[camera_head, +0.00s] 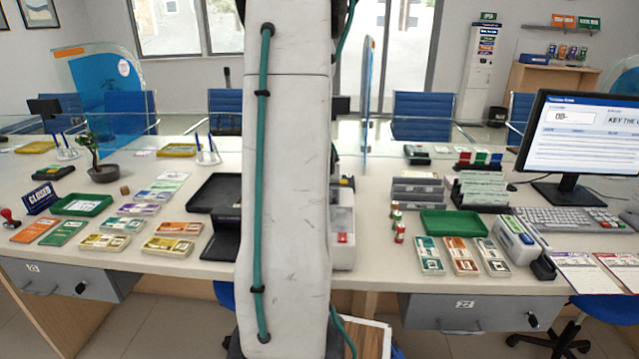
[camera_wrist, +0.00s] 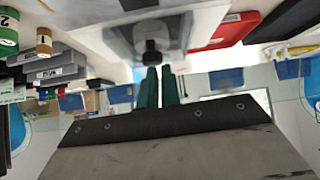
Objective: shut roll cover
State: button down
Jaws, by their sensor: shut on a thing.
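In the wrist view, my gripper (camera_wrist: 159,72) has its two dark green fingers close together, with only a narrow gap between them. Their tips are at a grey, box-like part with a dark round knob (camera_wrist: 152,47), which I take for the roll cover. The exact piece between the tips is too small to make out. In the head view, a white machine (camera_head: 343,232) with a red patch stands on the counter, partly hidden behind my arm. My arm hides the gripper and most of the cover there, so the cover's angle cannot be told.
Right of the machine are small bottles (camera_head: 399,233), a green tray (camera_head: 453,223), grey trays (camera_head: 417,190) and a monitor (camera_head: 580,140). A black tray (camera_head: 213,192) lies left of my arm. A red object (camera_wrist: 225,30) is close to the fingers in the wrist view.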

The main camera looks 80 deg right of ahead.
notch_tip(320, 180, up, 4)
jog(key=a+f, duration=0.1)
jog(key=a, duration=0.2)
jog(key=s+a+f, duration=0.1)
jog(key=a, duration=0.2)
jog(key=a+f, duration=0.2)
jog(key=a, duration=0.1)
jog(key=shift+s+a, duration=0.2)
jog(key=shift+s, duration=0.1)
